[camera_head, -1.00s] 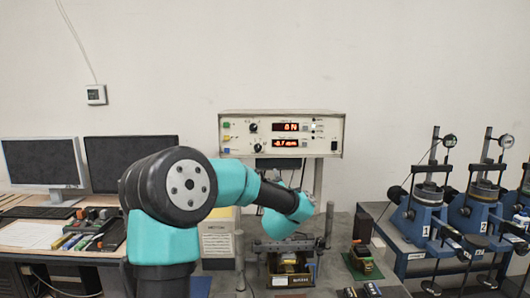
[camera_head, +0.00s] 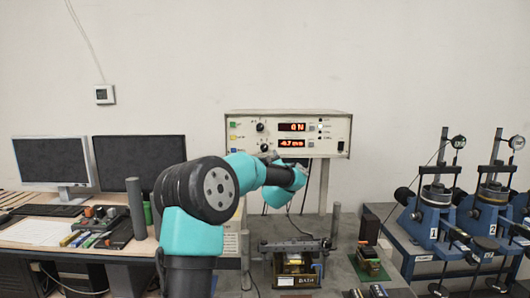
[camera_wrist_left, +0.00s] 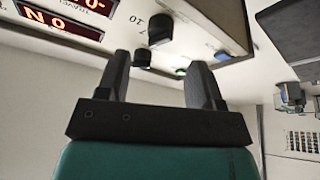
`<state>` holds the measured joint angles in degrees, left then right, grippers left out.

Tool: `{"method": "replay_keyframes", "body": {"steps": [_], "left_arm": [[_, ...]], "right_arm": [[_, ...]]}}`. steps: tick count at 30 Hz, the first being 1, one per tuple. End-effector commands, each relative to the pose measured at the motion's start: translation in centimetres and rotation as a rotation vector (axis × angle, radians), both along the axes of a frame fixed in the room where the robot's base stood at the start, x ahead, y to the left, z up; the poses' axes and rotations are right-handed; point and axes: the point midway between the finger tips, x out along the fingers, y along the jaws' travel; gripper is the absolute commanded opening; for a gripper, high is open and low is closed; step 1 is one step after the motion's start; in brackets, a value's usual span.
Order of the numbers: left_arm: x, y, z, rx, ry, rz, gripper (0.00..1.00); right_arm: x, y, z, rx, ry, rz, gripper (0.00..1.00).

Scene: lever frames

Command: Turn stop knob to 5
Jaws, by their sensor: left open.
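I cannot read which is the stop knob. In the left wrist view the panel appears upside down, with a large black knob (camera_wrist_left: 160,28) beside a dial scale and a smaller black knob (camera_wrist_left: 142,57). My left gripper (camera_wrist_left: 160,80) is open and empty, its two dark fingers pointing toward the panel. It appears apart from both knobs. My right gripper is not in view.
A metal fixture (camera_head: 293,245) stands on the bench below the box, with a grey post (camera_head: 335,225) at its right. Two monitors (camera_head: 50,162) stand at the left. Blue test machines (camera_head: 430,225) line the right.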

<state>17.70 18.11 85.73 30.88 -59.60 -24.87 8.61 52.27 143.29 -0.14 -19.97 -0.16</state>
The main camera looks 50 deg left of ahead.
Motion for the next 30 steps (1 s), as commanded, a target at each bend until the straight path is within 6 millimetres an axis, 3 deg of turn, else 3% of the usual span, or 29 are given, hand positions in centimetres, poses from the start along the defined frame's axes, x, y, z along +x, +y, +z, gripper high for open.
{"method": "replay_keyframes", "body": {"steps": [12,25,30], "left_arm": [[2.5,4.1,1.7,-0.001,0.001,0.002,0.60],[2.9,4.7,2.0,0.000,0.001,0.001,0.60],[2.9,4.6,2.0,0.000,0.001,0.001,0.46]], "right_arm": [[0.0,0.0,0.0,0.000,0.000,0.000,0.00],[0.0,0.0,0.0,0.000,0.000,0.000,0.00],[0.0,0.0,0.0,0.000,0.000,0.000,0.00]]}}
